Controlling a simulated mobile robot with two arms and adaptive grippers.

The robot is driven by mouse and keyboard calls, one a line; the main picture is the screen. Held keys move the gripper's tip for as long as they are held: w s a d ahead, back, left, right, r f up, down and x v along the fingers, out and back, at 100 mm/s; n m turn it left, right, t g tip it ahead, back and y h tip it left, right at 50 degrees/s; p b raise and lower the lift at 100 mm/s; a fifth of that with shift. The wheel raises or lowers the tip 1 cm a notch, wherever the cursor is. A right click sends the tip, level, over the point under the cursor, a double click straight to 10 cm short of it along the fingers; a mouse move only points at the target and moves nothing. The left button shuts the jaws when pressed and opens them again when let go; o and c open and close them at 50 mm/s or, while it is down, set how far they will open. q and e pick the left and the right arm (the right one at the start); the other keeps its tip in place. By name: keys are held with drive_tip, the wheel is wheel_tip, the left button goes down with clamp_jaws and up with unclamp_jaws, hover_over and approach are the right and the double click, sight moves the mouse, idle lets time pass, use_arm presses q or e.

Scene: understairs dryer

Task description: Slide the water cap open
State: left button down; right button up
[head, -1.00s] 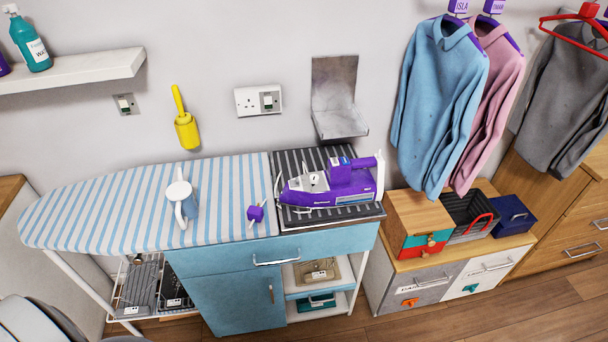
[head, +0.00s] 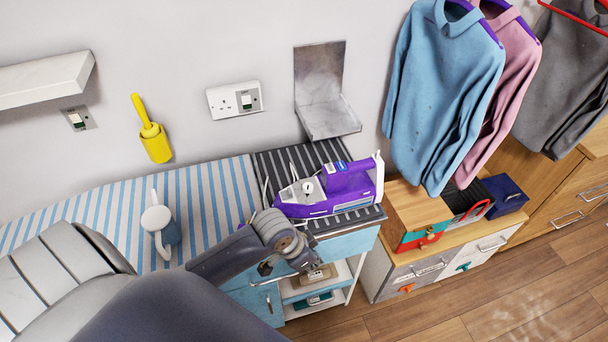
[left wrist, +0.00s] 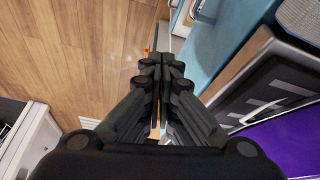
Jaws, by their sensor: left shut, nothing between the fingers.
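A purple and grey iron (head: 325,192) lies on a dark striped rest (head: 358,216) at the right end of the ironing board. A small round white detail (head: 308,187) shows on its grey upper part; I cannot tell which part is the water cap. My left gripper (head: 308,264) is in front of the iron, apart from it, over the front edge of the blue cabinet. In the left wrist view the left gripper's fingers (left wrist: 160,68) are together and empty, pointing past the cabinet edge towards the floor. A purple surface, likely the iron, shows at lower right there. My right gripper is out of view.
A white and blue jug (head: 160,228) stands on the striped ironing board (head: 205,195). Shirts (head: 440,95) hang at right above wooden boxes. The floor at lower right is clear.

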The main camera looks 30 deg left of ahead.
use_arm(q)
drive_tip(key=w+a+r+m, duration=0.2)
drive_tip(key=w+r, duration=0.2)
drive_tip(key=r, duration=0.4)
drive_tip(key=g, duration=0.1)
approach(303, 189)
drive_tip(key=p+x, duration=0.2)
drive_tip(key=x, duration=0.3)
drive_tip(key=shift+d, duration=0.1)
drive_tip(key=shift+w+d+f+m, duration=0.15)
drive_tip(key=shift+f+m, duration=0.15)
drive_tip(key=shift+f, duration=0.3)
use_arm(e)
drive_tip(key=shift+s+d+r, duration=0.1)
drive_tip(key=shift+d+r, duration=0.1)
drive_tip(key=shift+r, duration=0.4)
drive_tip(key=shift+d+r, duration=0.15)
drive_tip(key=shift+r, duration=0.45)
